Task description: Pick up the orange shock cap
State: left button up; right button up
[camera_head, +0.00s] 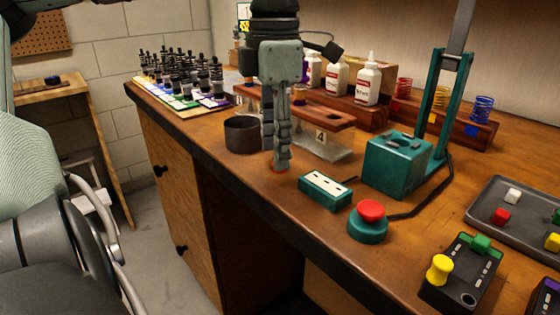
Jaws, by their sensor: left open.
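A small orange-red piece (275,168), which looks like the orange shock cap, lies on the wooden workbench (410,232) near its front edge. My left gripper (276,158) points straight down over it, with its fingers open. The fingertips hide most of the piece, and I cannot tell whether they touch it. My right gripper is not in view.
A dark round cup (242,134) stands just left of the gripper. A wooden stand (325,118) with a "4" tag is behind it. A teal slotted block (327,190), a red-topped button (370,217) and a teal press (396,165) stand to the right.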

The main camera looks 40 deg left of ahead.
pick_arm(q)
jog(key=shift+f, duration=0.85)
jog(key=shift+w, duration=0.1)
jog(key=shift+c, duration=0.3)
jog(key=c, duration=0.7)
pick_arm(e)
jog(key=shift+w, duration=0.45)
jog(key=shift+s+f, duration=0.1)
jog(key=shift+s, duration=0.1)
pick_arm(q)
jog(key=shift+r, duration=0.1)
